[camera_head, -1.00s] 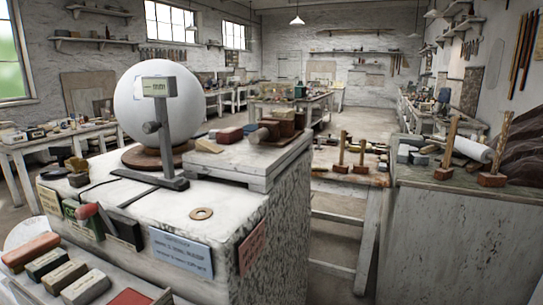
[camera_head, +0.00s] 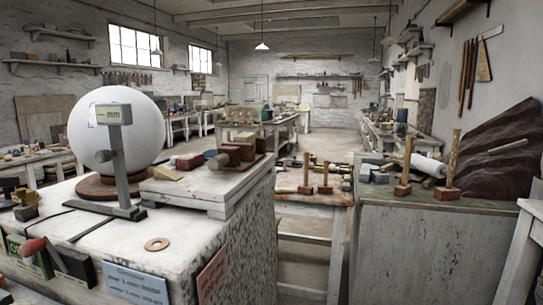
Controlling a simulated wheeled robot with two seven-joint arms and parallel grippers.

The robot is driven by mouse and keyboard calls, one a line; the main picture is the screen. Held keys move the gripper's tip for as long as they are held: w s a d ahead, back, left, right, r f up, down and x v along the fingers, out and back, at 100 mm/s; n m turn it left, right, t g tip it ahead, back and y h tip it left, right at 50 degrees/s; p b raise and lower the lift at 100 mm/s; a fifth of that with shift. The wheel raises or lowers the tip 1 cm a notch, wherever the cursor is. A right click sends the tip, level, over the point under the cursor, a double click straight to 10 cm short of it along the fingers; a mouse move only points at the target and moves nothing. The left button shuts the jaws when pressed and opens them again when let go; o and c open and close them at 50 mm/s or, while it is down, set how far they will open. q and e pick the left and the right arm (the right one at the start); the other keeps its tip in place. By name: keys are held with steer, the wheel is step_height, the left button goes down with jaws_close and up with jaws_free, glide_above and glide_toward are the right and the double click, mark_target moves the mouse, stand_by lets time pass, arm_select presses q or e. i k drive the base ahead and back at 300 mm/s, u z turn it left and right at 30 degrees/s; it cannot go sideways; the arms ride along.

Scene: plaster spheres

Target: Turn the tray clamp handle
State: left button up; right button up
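A lever with a red grip (camera_head: 33,247) sticks out at the front left of the stone-topped bench; I cannot tell whether it is the tray clamp handle. A low grey tray or platform (camera_head: 195,190) lies on the bench top. Blocks and a brown cylindrical piece (camera_head: 222,161) sit on it; I cannot tell whether that piece belongs to a clamp. Neither of my grippers is in view.
A large white sphere (camera_head: 135,140) sits on a round brown base, behind a grey post with a display (camera_head: 112,115). A flat ring (camera_head: 157,244) lies on the bench (camera_head: 195,235). A grey cabinet (camera_head: 425,250) stands right, past a low wooden table (camera_head: 320,197).

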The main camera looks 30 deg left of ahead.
mark_target(216, 162)
steer(key=z, duration=0.05)
steer(key=i, duration=2.1)
steer(key=u, duration=2.8)
